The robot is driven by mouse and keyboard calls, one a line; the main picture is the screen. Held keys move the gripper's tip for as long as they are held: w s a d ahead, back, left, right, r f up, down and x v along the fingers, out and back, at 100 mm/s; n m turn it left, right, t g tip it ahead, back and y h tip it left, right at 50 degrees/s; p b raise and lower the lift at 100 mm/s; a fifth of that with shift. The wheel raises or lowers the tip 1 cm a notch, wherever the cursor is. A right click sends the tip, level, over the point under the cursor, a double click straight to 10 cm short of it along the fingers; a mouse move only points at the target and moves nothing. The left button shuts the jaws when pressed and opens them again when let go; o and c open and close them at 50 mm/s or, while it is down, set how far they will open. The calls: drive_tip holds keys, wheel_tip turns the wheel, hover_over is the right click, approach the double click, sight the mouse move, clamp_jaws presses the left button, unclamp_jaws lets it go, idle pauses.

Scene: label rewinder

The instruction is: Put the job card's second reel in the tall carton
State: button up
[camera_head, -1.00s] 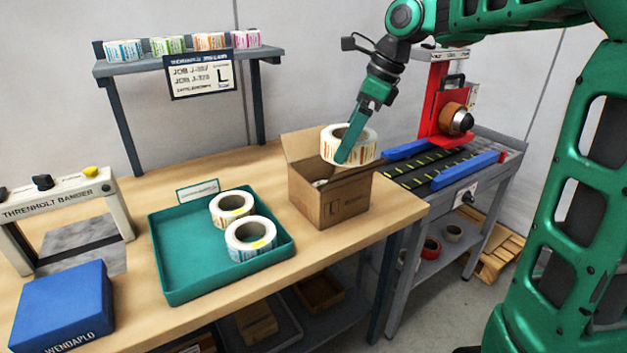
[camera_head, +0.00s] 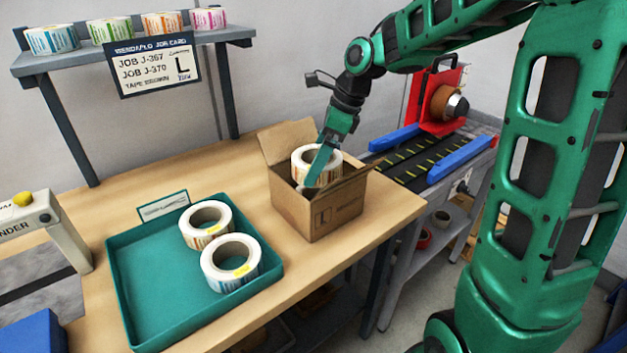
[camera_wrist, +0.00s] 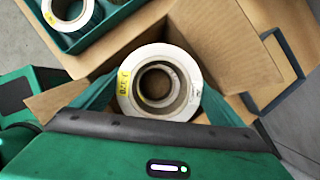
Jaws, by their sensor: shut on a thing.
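A white label reel with orange-red printing (camera_head: 302,160) is in my gripper (camera_head: 318,168), at the mouth of the open brown carton (camera_head: 325,212) marked L. In the wrist view the reel (camera_wrist: 158,83) sits between my two fingers, with a yellow tag on its left rim, and the carton's walls and flaps (camera_wrist: 215,35) surround it. The reel's lower part is hidden by the carton wall in the head view; whether it touches the bottom I cannot tell.
A teal tray (camera_head: 150,290) holds two more reels, one behind (camera_head: 206,226) and one in front (camera_head: 231,263). A shelf (camera_head: 130,47) with several colored rolls stands at the back. A conveyor with blue rails (camera_head: 462,158) lies to the right.

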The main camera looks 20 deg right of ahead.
drive_tip(key=shift+f, duration=2.6)
drive_tip(key=shift+f, duration=0.4)
drive_tip(key=o, duration=1.1)
drive_tip(key=shift+o, duration=0.3)
drive_tip(key=shift+s, duration=0.1)
drive_tip(key=v, duration=1.2)
drive_tip(key=shift+r, duration=0.4)
